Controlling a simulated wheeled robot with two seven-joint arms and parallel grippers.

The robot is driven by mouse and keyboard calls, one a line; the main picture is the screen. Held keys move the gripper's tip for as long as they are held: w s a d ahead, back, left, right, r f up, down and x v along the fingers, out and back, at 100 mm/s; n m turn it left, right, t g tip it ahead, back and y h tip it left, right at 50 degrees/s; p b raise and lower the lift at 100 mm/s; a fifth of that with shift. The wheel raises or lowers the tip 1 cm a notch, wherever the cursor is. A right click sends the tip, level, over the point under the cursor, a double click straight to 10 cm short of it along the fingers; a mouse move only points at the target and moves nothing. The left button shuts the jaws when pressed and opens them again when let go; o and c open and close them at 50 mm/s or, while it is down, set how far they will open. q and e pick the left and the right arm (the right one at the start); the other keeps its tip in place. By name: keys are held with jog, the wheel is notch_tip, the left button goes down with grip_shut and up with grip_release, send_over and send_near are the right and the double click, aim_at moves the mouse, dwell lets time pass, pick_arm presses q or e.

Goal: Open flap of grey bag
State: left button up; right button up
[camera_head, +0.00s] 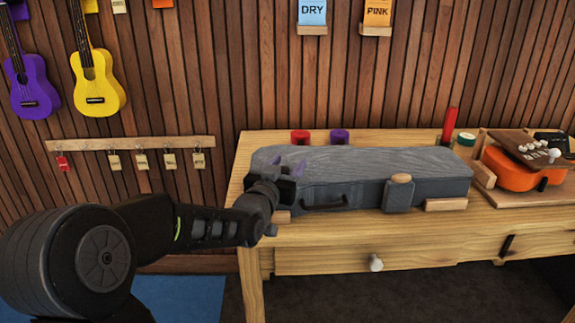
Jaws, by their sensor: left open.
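The grey bag (375,163) lies long side forward on the wooden workbench, its lid down. A dark handle (325,203) is on its front side. A grey flap (398,196) with a tan tab at its top hangs on the front, right of the handle. My left gripper (291,166) is open at the bag's left end, in front of part of it, with purplish fingertips near the lid's edge. I cannot tell whether they touch the bag. The gripper hides the bag's lower left front corner. My right gripper is out of view.
Wooden blocks (446,204) sit against the bag's front. A red roll (300,136) and a purple roll (340,136) stand behind it. An orange ukulele (510,168) lies on the right. The bench drawer has a white knob (376,262). Ukuleles and a tag rack hang on the left wall.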

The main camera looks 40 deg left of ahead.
pick_arm(q)
jog(key=shift+c, duration=0.4)
grip_shut()
dwell(0.9)
